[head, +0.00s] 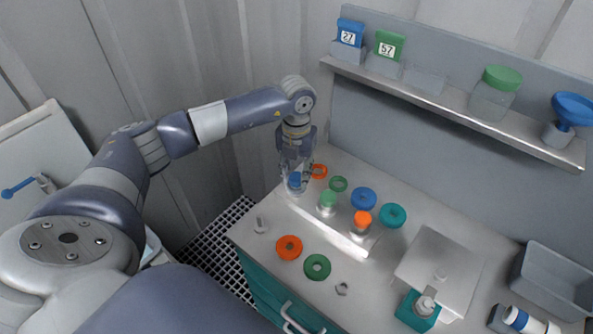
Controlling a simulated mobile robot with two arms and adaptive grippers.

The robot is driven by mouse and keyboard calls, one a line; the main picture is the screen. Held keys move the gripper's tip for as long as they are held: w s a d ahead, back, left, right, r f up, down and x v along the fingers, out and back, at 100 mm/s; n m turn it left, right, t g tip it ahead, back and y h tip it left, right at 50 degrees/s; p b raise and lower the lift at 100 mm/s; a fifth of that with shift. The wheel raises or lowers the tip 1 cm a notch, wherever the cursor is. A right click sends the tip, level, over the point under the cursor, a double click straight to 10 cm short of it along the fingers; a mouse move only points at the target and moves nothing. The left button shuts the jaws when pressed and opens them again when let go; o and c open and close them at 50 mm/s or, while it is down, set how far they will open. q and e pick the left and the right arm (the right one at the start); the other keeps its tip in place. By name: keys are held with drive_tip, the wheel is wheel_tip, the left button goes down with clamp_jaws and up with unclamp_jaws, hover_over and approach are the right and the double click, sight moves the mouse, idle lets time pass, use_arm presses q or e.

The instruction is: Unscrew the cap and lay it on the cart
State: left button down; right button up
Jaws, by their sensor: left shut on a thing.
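My left gripper (295,176) reaches down from above at the left end of the cart top (262,213). It is shut on the blue cap (295,181) of the leftmost vessel. The fingers partly hide this vessel, so I cannot tell whether the cap is still threaded on. A green-capped vessel (327,200) and an orange-capped vessel (362,219) stand upright to its right along a pale metal holder (335,237). My right gripper is not in view.
Orange (289,247), green (317,267), blue (364,199) and teal (392,215) rings or discs lie around the holder. A metal plate (440,262) and grey bin (556,281) are at right. A wall shelf (450,104) holds several containers. Bare cart surface shows at front left.

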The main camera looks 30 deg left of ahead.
sight(297, 176)
use_arm(q)
drive_tip(key=n+p, duration=0.1)
drive_tip(key=n, duration=0.3)
drive_tip(key=n+p, duration=0.1)
drive_tip(key=n, duration=0.2)
drive_tip(key=shift+r+n, duration=0.1)
drive_tip(key=shift+n, duration=0.6)
drive_tip(key=shift+r+p, duration=2.3)
drive_tip(key=shift+r, duration=1.15)
